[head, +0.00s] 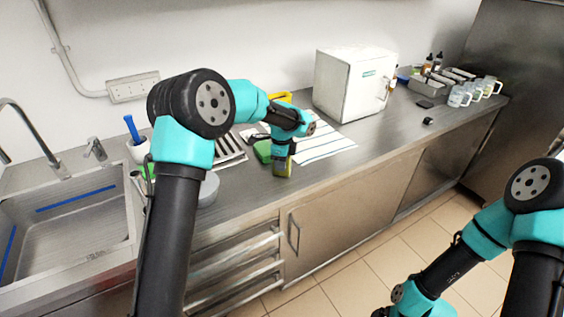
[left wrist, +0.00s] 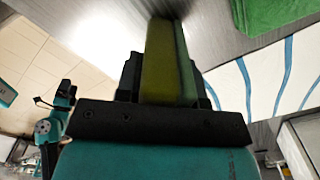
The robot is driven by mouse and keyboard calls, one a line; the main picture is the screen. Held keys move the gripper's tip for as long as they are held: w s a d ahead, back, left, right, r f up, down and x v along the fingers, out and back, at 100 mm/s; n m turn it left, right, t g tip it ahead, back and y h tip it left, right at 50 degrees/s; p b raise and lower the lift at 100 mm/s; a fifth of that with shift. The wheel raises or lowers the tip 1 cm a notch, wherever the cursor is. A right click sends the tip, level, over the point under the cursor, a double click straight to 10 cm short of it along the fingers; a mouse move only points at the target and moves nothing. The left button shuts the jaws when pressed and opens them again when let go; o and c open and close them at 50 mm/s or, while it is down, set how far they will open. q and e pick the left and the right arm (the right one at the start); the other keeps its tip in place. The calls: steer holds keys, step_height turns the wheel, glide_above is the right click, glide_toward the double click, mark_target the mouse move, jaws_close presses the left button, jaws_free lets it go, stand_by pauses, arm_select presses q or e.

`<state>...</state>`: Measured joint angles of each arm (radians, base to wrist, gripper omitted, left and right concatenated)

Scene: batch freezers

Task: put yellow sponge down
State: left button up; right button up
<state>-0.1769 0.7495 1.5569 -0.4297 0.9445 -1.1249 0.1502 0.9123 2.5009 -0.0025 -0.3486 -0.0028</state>
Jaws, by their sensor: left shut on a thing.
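The yellow sponge (left wrist: 160,62) has a green layer along one side and sits between the fingers of my left gripper (left wrist: 162,85) in the left wrist view. In the head view the left gripper (head: 283,160) points down at the front part of the steel counter (head: 372,152), shut on the sponge (head: 283,168). The sponge's lower end is at or close above the counter; I cannot tell whether it touches. The right arm shows at the lower right of the head view, but its fingers are not visible.
A green cloth (head: 263,151) lies just left of the gripper, and a striped towel (head: 325,146) lies to the right. A white box-shaped appliance (head: 345,85) stands behind. The sink (head: 75,225) is at the left.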

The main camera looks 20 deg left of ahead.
arm_select(q)
steer(key=shift+f, duration=0.15)
steer(key=o, duration=0.9)
step_height(320, 180, up, 18)
steer(key=shift+w+f, duration=0.2)
steer(key=shift+f, duration=0.05)
steer(key=shift+d+f, duration=0.1)
steer(key=shift+d, duration=0.1)
